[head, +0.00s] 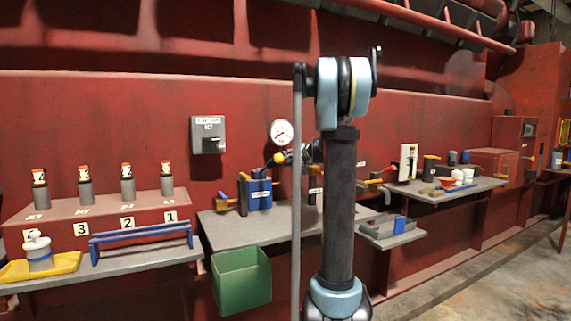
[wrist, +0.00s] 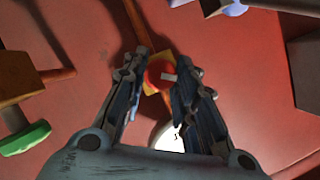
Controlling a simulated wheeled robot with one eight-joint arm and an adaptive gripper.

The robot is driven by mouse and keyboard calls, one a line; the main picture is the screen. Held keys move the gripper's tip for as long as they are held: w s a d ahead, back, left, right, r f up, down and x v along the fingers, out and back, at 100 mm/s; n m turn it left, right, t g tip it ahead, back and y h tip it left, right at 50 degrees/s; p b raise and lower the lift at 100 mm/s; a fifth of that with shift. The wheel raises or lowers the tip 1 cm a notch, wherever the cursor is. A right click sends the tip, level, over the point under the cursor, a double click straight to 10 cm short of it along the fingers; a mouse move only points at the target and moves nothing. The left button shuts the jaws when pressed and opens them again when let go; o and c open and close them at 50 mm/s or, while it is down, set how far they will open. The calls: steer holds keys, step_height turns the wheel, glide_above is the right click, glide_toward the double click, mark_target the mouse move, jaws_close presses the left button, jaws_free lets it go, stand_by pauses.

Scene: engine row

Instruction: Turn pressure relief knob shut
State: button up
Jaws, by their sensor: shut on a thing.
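The red knob (wrist: 160,74), with a pale mark on its face, sits in front of a yellow-tan part in the wrist view. I take it to be the pressure relief knob. My gripper (wrist: 162,71) has one finger on each side of it and is shut on it. The mark's exact angle is hard to read. In the head view my gripper is near the red wall by the gauge, mostly hidden behind my own arm, and the knob cannot be made out there.
A white gauge (head: 281,132) and a grey switch box (head: 208,135) are on the red wall. A lever with a yellow ball (head: 279,158) is close by. A blue valve block (head: 258,194) stands on the grey shelf. A green bin (head: 241,280) hangs below. A green handle (wrist: 25,138) shows at left.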

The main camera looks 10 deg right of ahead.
steer(key=m+y, duration=0.1)
steer(key=m, duration=0.2)
steer(key=m+t+y, duration=0.1)
steer(key=m, duration=0.2)
steer(key=f+m+y, duration=0.1)
steer(key=m+y, duration=0.1)
steer(key=shift+d+m+t, duration=0.3)
steer(key=shift+d+m, duration=0.05)
steer(key=shift+m, duration=0.05)
stand_by(0.5)
steer(key=o, duration=1)
steer(key=shift+w, duration=0.1)
steer(key=shift+o, duration=0.2)
steer(key=v, duration=1.2)
steer(key=shift+w+f, duration=0.1)
